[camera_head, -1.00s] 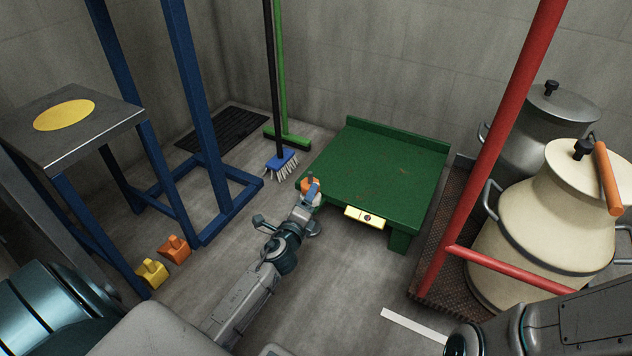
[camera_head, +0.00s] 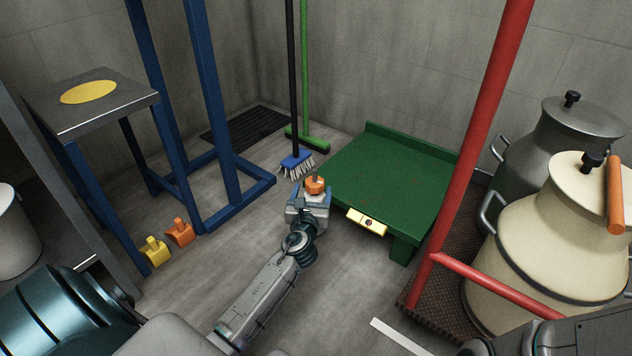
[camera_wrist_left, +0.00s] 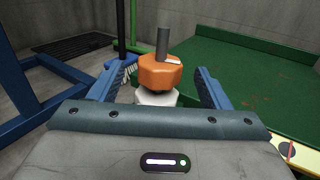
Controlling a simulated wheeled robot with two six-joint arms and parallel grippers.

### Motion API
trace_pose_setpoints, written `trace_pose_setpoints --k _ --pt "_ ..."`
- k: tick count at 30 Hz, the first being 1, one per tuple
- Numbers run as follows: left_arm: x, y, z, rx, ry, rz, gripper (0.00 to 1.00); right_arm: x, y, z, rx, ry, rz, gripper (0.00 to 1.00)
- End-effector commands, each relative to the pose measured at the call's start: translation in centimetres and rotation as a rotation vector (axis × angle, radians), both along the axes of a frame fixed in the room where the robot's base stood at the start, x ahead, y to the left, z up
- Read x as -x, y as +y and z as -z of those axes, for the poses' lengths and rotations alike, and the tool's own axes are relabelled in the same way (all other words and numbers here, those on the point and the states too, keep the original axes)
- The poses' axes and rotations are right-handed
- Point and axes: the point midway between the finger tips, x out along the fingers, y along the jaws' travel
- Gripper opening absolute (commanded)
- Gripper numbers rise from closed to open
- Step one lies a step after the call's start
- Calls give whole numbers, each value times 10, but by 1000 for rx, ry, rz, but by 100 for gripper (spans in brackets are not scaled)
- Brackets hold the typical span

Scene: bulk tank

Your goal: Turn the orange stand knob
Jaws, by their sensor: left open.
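The orange stand knob (camera_head: 314,185) shows at the front left corner of the green platform in the head view. In the left wrist view the knob (camera_wrist_left: 160,72) is a faceted orange piece with a grey stem on top and a white base below. My left gripper (camera_head: 308,192) is open at the knob. In the wrist view its two blue fingers (camera_wrist_left: 158,88) stand apart, one on each side of the knob, with gaps visible. My right gripper is not in view; only part of my right arm shows at lower right.
The green platform (camera_head: 390,178) bears a yellow plate (camera_head: 366,221) on its front. A blue frame (camera_head: 222,140) and two small hooks, yellow (camera_head: 155,252) and orange (camera_head: 179,232), are left. A red pole (camera_head: 475,140) and milk cans (camera_head: 548,230) are right. Brooms stand behind.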

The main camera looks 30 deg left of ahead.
Motion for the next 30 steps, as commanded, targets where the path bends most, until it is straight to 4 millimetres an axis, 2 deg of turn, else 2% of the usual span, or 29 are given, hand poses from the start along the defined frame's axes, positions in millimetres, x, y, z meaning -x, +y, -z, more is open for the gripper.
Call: trace_pose_setpoints --k 1,9,15,23,30 --pt "-10 5 4 0 -3 -1 71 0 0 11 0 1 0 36" --pt "-51 24 3 1 -3 0 71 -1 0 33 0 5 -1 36" --pt "-62 30 1 1 0 0 71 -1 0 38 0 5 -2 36" --pt "-63 30 0 2 -1 0 71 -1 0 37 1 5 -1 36" --pt "-63 30 0 2 -1 0 26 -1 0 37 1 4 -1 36"
